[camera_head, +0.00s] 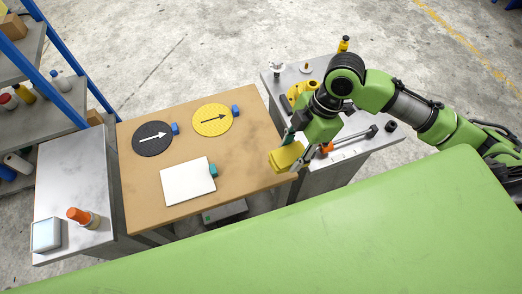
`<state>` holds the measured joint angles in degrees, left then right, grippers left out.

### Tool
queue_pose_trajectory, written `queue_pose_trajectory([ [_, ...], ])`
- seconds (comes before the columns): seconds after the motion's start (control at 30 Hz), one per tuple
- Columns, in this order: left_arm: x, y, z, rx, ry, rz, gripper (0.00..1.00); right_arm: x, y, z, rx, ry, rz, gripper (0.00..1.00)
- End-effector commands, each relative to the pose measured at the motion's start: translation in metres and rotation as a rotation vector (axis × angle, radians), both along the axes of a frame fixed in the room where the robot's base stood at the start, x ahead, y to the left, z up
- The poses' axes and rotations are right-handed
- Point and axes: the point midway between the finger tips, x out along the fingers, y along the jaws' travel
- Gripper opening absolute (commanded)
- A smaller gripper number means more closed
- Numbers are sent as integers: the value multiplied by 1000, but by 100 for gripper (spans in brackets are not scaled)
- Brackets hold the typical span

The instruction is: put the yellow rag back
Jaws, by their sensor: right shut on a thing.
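The yellow rag (287,158) is a folded pad near the right edge of the brown table (258,105). My right gripper (295,145) is shut on it and points down and left. The rag seems to be at or just above the table's edge; I cannot tell whether it touches the top. The gripper's fingers are partly hidden by the rag and the wrist. My left gripper is not in view.
On the brown table lie a black disc (152,137), a yellow disc (212,119) and a white square (187,181). A grey table (350,155) with tools stands right.

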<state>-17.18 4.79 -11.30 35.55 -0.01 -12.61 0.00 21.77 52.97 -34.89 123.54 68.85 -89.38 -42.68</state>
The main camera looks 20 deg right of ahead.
Motion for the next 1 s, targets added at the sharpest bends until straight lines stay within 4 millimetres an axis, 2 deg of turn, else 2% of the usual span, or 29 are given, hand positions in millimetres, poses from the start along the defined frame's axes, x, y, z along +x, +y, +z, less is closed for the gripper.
queue_pose_trajectory([
  [0.03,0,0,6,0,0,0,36,11,10,-1,6,1,0,15],
  [0.2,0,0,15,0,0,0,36,47,32,-20,3,1,0,15],
  [0.3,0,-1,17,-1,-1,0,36,58,39,-44,1,5,0,15],
  [0.4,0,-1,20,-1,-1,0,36,70,45,-60,0,4,-2,15],
  [0.7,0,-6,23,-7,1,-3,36,87,55,-83,-1,1,-2,15],
  [0.9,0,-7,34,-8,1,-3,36,85,53,-108,-2,1,-2,15],
  [1.0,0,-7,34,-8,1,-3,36,85,53,-112,-2,-1,-1,15],
])
